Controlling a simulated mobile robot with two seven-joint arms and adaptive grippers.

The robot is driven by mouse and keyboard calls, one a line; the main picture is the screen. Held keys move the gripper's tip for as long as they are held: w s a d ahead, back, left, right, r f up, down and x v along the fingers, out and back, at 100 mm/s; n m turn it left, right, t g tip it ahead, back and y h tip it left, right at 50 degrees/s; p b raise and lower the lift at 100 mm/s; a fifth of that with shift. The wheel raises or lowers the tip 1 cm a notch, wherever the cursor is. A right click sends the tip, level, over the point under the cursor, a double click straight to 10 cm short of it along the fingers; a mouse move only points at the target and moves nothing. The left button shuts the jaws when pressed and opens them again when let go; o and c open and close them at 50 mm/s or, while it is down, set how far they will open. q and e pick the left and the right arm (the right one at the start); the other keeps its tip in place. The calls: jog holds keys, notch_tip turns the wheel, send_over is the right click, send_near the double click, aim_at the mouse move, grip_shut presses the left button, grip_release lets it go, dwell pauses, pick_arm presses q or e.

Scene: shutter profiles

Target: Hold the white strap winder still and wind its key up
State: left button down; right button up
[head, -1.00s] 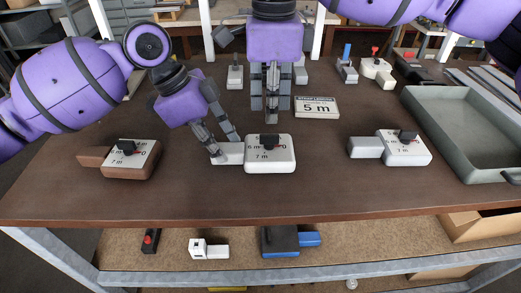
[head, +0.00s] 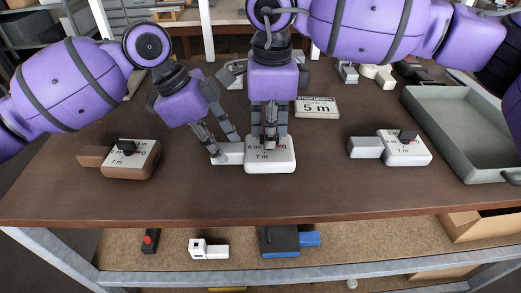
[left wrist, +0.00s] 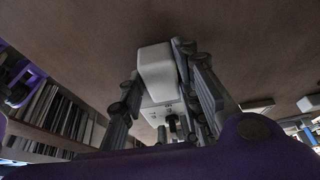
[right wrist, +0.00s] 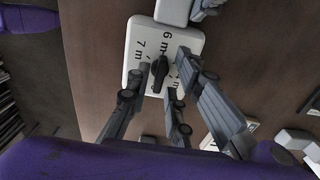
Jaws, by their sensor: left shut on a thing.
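The white strap winder (head: 285,160) lies flat on the table, with a handle block (head: 229,155) sticking out to its left. Its top face carries metre marks, and its black key (right wrist: 158,72) shows in the right wrist view. My left gripper (head: 225,150) is shut on the handle block, which also shows between its fingers in the left wrist view (left wrist: 158,70). My right gripper (head: 271,140) points straight down over the dial and hides most of the key in the head view. In the right wrist view its fingers stand apart, near the key on both sides.
A sign reading 5 m (head: 317,107) lies behind the winder. A brown winder (head: 130,160) lies to the left and another white winder (head: 405,148) to the right. A grey tray (head: 475,130) stands at the right edge. The table front is clear.

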grip_shut()
jog(key=n, duration=0.4)
jog(key=shift+n, duration=1)
jog(key=shift+n, duration=1)
jog(key=n, duration=0.4)
jog(key=shift+o, duration=1.5)
grip_release()
